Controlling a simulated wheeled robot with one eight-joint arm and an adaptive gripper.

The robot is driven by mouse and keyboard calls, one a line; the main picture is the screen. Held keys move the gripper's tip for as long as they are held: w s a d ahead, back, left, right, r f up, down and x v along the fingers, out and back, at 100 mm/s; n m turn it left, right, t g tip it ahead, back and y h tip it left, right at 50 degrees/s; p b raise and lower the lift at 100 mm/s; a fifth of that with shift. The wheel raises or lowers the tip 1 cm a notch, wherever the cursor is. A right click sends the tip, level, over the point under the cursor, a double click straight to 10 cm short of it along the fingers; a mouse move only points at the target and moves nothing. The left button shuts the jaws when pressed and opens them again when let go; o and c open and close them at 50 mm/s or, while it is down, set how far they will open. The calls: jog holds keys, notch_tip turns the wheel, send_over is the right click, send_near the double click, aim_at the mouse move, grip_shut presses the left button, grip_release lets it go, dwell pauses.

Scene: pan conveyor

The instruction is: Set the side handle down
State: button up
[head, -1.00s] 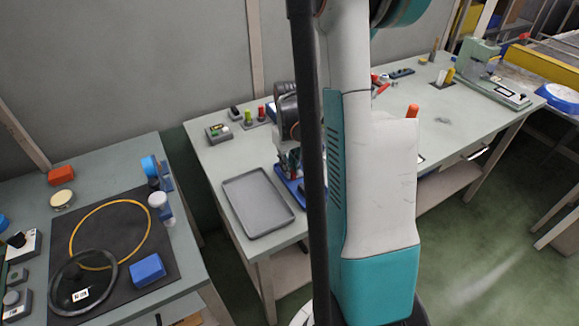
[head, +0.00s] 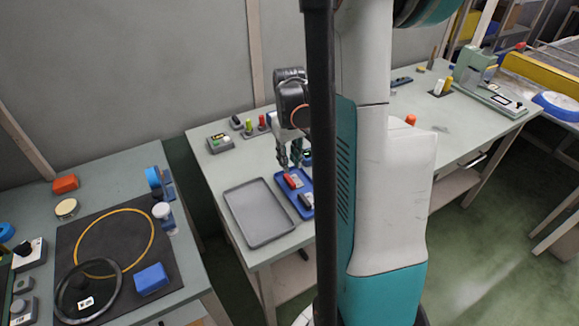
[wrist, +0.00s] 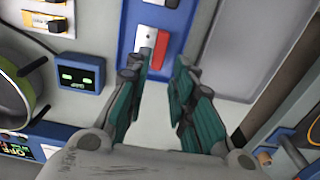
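A blue tray (head: 302,209) lies on the middle bench, partly hidden by my arm. A red piece with a pale part (head: 293,181) and a dark piece (head: 306,201) lie in it; which one is the side handle I cannot tell for sure. My gripper (head: 290,160) is above the tray's far end, fingers apart. A red and white piece (wrist: 152,48) lies on a blue surface (wrist: 128,40) just beyond the fingertips.
An empty grey tray (head: 259,239) is left of the blue tray. Small button boxes (head: 220,142) stand behind it. A green press (head: 468,70) stands far right.

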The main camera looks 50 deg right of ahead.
notch_tip(320, 180, up, 5)
jog(key=shift+p, duration=0.6)
dwell(1.5)
grip_shut()
